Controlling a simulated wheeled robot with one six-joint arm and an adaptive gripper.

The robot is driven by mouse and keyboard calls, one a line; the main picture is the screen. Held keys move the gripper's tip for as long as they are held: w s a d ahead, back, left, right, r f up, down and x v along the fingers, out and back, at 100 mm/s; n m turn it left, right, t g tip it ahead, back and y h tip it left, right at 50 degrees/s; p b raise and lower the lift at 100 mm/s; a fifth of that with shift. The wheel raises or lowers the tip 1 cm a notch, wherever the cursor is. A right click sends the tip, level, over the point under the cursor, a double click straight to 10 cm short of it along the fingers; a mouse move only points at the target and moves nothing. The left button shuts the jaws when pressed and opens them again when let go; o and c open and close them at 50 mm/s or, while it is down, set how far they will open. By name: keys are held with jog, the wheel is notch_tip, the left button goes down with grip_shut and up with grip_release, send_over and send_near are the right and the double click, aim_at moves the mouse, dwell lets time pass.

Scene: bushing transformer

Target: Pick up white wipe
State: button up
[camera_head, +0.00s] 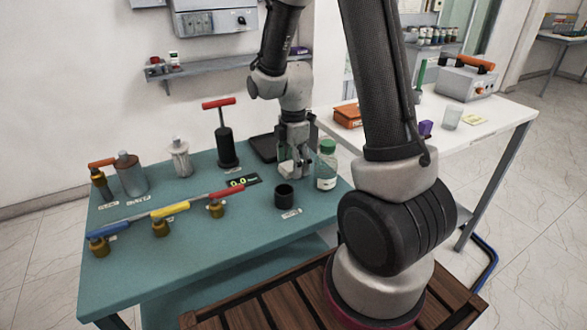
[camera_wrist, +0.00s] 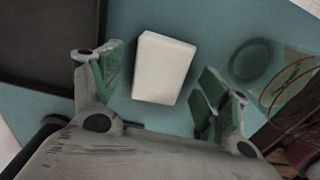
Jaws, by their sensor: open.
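The white wipe (camera_wrist: 162,68) is a pale, block-like piece lying on the teal table (camera_wrist: 205,20). In the wrist view it sits just beyond my gripper (camera_wrist: 158,88), between the lines of the two fingers. The fingers are spread apart and nothing is between them that I can see held. In the head view my gripper (camera_head: 293,168) points down over the teal table (camera_head: 250,245), close to its surface. The wipe is mostly hidden behind the fingers in that view.
A green-capped bottle (camera_head: 326,165) stands close right of my gripper. A black cup (camera_head: 284,195) is in front. A dark tray (camera_head: 263,148) lies behind left. A black pump with a red handle (camera_head: 226,140) stands to the left. Several valves stand further left.

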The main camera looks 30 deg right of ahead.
jog(key=c, duration=0.9)
jog(key=shift+c, duration=0.2)
jog(key=shift+r, duration=0.1)
notch_tip(320, 180, up, 10)
